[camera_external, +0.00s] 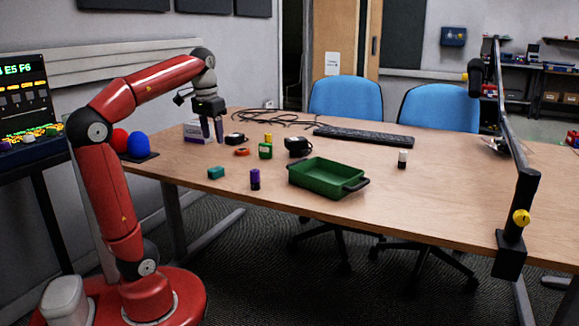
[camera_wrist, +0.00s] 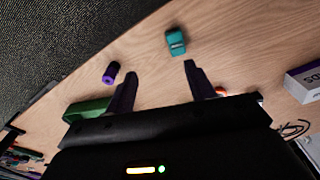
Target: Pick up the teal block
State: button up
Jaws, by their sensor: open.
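The teal block (camera_external: 216,173) lies on the table near its front left edge. In the wrist view the teal block (camera_wrist: 175,41) lies on the wood beyond my fingertips, with a dark marking on one face. My gripper (camera_external: 213,141) hangs pointing down above the table, behind the block and apart from it. In the wrist view my gripper (camera_wrist: 160,72) has its two dark fingers spread wide with nothing between them.
A purple cylinder (camera_external: 255,180) and a green tray (camera_external: 325,176) stand right of the block. A green block (camera_external: 265,151), an orange ring (camera_external: 241,152), dark adapters (camera_external: 298,147) and a white box (camera_external: 196,133) are behind. Bare wood surrounds the teal block.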

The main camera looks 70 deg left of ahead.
jog(key=n, duration=0.1)
send_over(215, 169)
jog(key=a, duration=0.1)
jog(key=shift+g, duration=0.4)
jog(key=f, duration=1.3)
jog(key=shift+d+f+b, duration=0.1)
jog(key=shift+d+b, duration=0.2)
jog(key=shift+b, duration=0.05)
jog(key=shift+c, duration=0.2)
jog(key=c, duration=1)
